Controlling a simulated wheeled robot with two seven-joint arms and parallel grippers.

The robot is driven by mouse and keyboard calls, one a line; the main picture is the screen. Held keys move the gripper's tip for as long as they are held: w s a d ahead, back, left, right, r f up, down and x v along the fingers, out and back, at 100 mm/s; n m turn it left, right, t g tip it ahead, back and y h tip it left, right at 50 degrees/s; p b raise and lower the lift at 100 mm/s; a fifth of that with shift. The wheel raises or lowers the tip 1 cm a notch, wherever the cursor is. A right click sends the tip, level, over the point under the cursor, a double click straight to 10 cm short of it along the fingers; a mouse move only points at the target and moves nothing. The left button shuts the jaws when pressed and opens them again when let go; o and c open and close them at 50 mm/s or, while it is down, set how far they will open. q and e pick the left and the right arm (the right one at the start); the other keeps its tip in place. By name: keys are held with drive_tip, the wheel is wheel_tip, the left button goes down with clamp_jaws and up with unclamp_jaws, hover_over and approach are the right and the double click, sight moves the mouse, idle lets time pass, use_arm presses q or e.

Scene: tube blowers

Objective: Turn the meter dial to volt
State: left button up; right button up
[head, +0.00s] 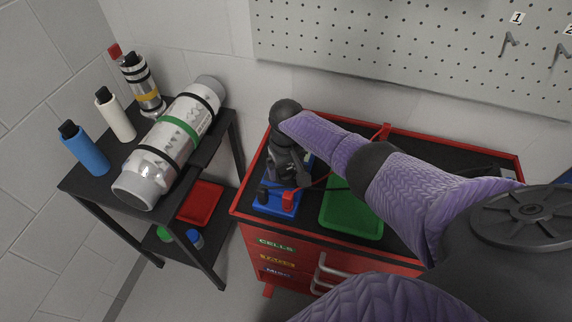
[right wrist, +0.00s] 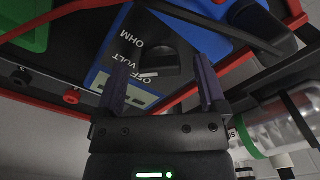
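The blue meter (head: 270,208) lies on the black top of the red cabinet, mostly hidden under my right gripper (head: 287,178) in the head view. In the right wrist view the meter face (right wrist: 125,45) is dark with the words OHM, VOLT and OFF, seen upside down. Its black dial (right wrist: 163,50) has a small white mark near the OFF and VOLT words; I cannot tell which it points at. My right gripper (right wrist: 162,85) is open, its fingers on either side of the dial with gaps visible. Contact is not visible. My left gripper is not in view.
A green tray (head: 350,218) lies right of the meter. A red clip (head: 289,198) and cables are close by the gripper. A black shelf (head: 80,182) at left holds a large banded tube (head: 171,140) and several bottles. A pegboard (head: 420,50) stands behind.

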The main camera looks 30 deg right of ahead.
sight(286, 170)
drive_tip(key=shift+r, duration=0.1)
wheel_tip(286, 170, up, 9)
drive_tip(key=p, duration=0.4)
drive_tip(key=shift+r, duration=0.35)
